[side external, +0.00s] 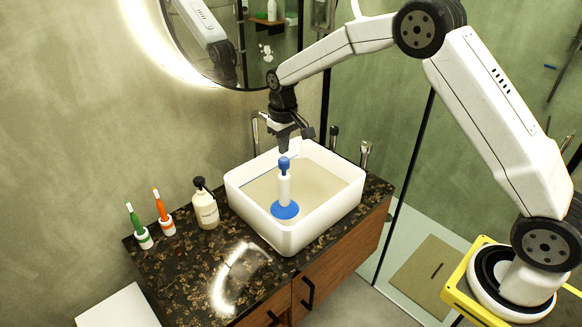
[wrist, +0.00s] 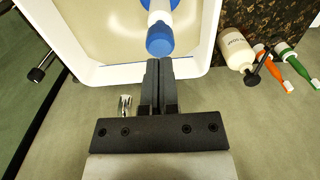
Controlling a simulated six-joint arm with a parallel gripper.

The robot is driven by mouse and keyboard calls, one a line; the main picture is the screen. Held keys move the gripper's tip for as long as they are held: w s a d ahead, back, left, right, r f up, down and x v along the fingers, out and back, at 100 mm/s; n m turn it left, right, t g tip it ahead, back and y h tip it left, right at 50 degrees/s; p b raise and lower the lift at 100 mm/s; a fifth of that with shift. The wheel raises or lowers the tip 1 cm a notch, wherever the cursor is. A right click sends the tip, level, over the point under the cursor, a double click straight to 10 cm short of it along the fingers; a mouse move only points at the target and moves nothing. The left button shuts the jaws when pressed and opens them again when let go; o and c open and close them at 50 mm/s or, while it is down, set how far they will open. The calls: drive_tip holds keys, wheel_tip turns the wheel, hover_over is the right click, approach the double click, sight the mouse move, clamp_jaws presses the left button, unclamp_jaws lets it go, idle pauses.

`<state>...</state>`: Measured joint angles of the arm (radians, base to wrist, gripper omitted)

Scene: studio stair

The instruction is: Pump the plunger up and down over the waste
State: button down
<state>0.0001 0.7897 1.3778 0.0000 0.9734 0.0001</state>
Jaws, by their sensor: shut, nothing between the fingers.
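A plunger (side external: 284,187) with a white handle, a blue knob on top and a blue cup stands upright in the white square basin (side external: 254,221). Beige, murky-looking contents fill the basin around the cup, and the waste is hidden. In the wrist view the plunger's blue knob (wrist: 160,40) is just beyond my fingertips. My gripper (side external: 284,149) is above the knob in the side view, pointing down, shut and empty. Its two fingers are together in the wrist view (wrist: 158,64). A small gap seems to separate the fingertips from the knob.
A tap (side external: 365,153) is behind the basin. A round mirror hangs on the wall.

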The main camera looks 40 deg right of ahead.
sight(284, 159)
drive_tip(key=shift+f, duration=0.2)
drive_tip(key=shift+f, duration=1.8)
drive_tip(key=shift+r, duration=0.1)
drive_tip(key=shift+r, duration=1.95)
drive_tip(key=shift+f, duration=0.15)
